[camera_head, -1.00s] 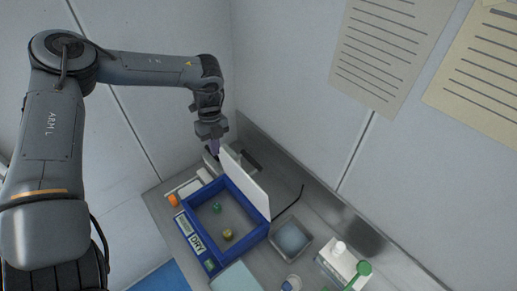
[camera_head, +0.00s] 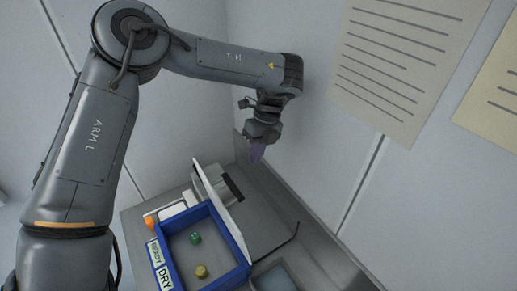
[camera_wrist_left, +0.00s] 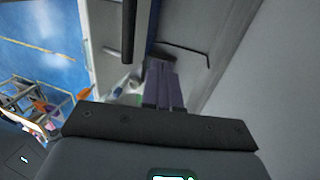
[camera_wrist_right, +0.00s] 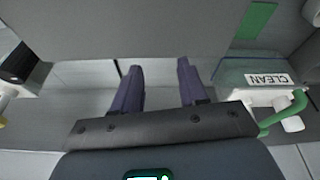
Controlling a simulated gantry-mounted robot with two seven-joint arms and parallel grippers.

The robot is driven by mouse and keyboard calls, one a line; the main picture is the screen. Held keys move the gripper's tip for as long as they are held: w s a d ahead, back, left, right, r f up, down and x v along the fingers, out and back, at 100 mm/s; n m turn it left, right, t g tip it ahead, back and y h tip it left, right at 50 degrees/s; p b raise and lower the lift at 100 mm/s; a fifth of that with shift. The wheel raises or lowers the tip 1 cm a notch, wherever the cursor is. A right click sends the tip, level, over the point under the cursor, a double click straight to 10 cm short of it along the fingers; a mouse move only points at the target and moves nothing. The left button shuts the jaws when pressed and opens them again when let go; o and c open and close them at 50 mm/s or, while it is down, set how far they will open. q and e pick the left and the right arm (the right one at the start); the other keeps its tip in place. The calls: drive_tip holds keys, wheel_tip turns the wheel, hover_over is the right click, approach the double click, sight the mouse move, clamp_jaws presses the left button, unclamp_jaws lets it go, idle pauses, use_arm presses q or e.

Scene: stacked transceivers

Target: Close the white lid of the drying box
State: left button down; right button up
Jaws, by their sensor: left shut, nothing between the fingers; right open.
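The blue drying box (camera_head: 240,243) stands on the grey bench in the head view, labelled READY and DRY at its left side. Its white lid (camera_head: 219,207) stands up, open, along the box's right edge. A green piece (camera_head: 195,238) and a yellow piece (camera_head: 201,271) lie inside. My left gripper (camera_head: 257,152) is shut and empty, above the bench behind the lid and apart from it. Its closed purple fingers also show in the left wrist view (camera_wrist_left: 163,88). My right gripper (camera_wrist_right: 160,85) is open and empty in the right wrist view; the head view does not show it.
A grey and black device (camera_head: 222,182) stands behind the lid. An orange object (camera_head: 150,222) sits left of the box. A thin black rod (camera_head: 281,245) lies right of the lid. A grey tray (camera_head: 275,279) is at the lower right.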

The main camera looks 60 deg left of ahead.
drive_tip(key=shift+w+r+p, duration=0.15)
drive_tip(key=shift+r+p, duration=0.25)
drive_tip(key=shift+r, duration=0.1)
drive_tip(key=shift+r+p, duration=0.45)
drive_tip(key=shift+r, duration=0.05)
use_arm(q)
drive_tip(key=s+f, duration=0.5)
drive_tip(key=f, duration=0.2)
use_arm(e)
drive_tip(key=shift+r, duration=0.2)
use_arm(q)
drive_tip(key=shift+s+a, duration=0.1)
use_arm(e)
drive_tip(key=shift+w, duration=0.1)
